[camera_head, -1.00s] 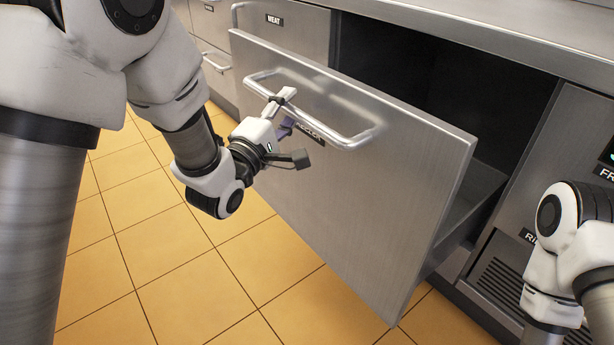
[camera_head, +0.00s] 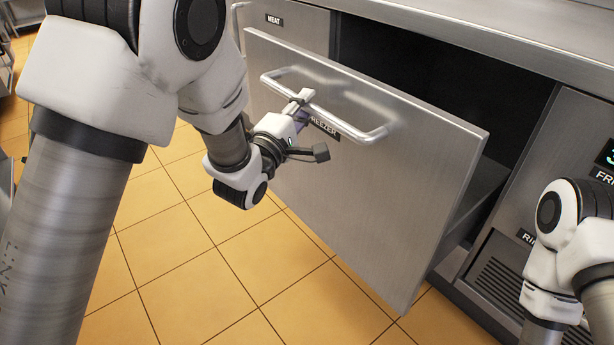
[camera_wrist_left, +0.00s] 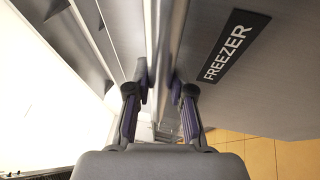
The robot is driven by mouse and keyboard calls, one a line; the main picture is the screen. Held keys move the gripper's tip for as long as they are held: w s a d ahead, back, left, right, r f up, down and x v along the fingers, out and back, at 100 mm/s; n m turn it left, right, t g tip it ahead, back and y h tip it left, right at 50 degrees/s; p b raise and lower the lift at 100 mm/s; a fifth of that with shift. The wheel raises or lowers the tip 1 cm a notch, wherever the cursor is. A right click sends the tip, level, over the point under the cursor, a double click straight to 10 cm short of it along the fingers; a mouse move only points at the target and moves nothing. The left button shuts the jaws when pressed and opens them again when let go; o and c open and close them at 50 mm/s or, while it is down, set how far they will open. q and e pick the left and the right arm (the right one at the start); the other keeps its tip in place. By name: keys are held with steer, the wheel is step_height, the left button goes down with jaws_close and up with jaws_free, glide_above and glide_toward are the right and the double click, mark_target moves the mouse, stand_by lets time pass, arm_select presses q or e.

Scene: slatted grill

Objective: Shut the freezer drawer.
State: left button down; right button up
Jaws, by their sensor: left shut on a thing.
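The freezer drawer (camera_head: 400,175) is a large brushed-steel front standing pulled out from the cabinet, with a dark gap behind it. A long bar handle (camera_head: 345,124) runs across its upper part. My left gripper (camera_head: 302,97) is shut on the handle, left of its middle. In the left wrist view the fingers (camera_wrist_left: 161,90) close on either side of the handle bar (camera_wrist_left: 165,50). The "FREEZER" label (camera_wrist_left: 233,48) is beside them on the drawer front. Of my right arm, only links show at the right edge; its gripper is out of view.
A steel counter top (camera_head: 480,32) runs above the drawer opening. A drawer marked "MEAT" (camera_head: 288,38) is at the back left. A vented panel (camera_head: 505,275) is at the right, near my right arm. Yellow floor tiles (camera_head: 180,260) are clear in front.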

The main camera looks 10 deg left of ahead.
mark_target(323, 98)
arm_select(q)
steer(key=shift+w+d+r, duration=0.1)
steer(key=shift+w+d, duration=0.15)
steer(key=shift+w, duration=0.1)
steer(key=shift+w+d+p, duration=0.65)
steer(key=shift+w+d, duration=0.35)
steer(key=shift+w, duration=0.25)
steer(key=shift+w+d, duration=0.15)
steer(key=shift+w, duration=0.05)
steer(key=shift+w+d+p, duration=0.65)
steer(key=shift+w+d, duration=0.3)
steer(key=shift+w, duration=0.25)
steer(key=shift+w+d, duration=0.1)
steer(key=shift+w, duration=0.05)
